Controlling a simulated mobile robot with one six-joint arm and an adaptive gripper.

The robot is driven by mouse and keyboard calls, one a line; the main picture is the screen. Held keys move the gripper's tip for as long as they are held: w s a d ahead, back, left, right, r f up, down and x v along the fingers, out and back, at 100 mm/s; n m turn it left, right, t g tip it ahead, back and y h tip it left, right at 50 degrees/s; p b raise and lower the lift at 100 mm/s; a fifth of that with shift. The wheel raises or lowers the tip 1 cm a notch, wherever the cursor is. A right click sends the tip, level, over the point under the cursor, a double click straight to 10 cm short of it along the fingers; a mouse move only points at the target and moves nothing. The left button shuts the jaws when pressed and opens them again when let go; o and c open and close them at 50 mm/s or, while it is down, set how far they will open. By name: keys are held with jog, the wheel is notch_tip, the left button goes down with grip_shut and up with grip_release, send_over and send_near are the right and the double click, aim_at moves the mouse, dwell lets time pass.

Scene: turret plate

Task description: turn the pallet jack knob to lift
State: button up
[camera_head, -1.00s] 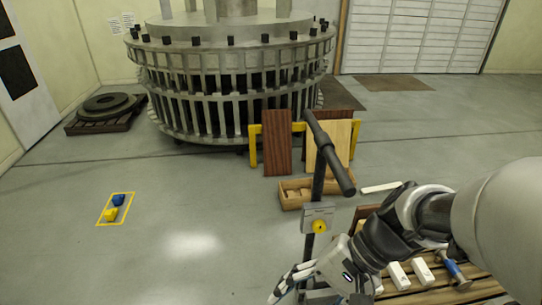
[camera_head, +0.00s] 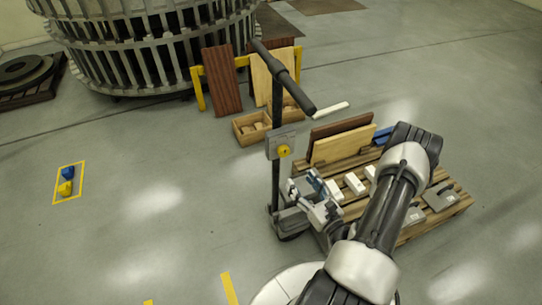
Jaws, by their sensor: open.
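The pallet jack (camera_head: 276,185) stands upright in the middle, its dark post topped by a tilted black handle bar (camera_head: 284,78). A grey plate (camera_head: 277,143) on the post carries the round yellow knob (camera_head: 284,151), which faces me and is unobstructed. My gripper (camera_head: 305,187) is open and empty. In the picture it is just below and to the right of the knob, apart from it, in front of the pallet load. The knob's exact turn position is too small to read.
A wooden pallet (camera_head: 455,197) with boards, white blocks and grey pieces lies right of the jack. A wooden box (camera_head: 252,128) and panels leaning on a yellow rack (camera_head: 197,88) stand behind. Blue and yellow blocks lie in a yellow floor outline (camera_head: 69,182).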

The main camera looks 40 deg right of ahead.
notch_tip(320, 180, down, 3)
jog(key=s+m+h, duration=0.2)
jog(key=b, duration=0.3)
send_near(285, 153)
jog(key=shift+g, duration=0.4)
jog(key=x, duration=0.8)
jog(key=shift+w+r, duration=0.3)
jog(key=shift+w, duration=0.05)
jog(key=c, duration=1.1)
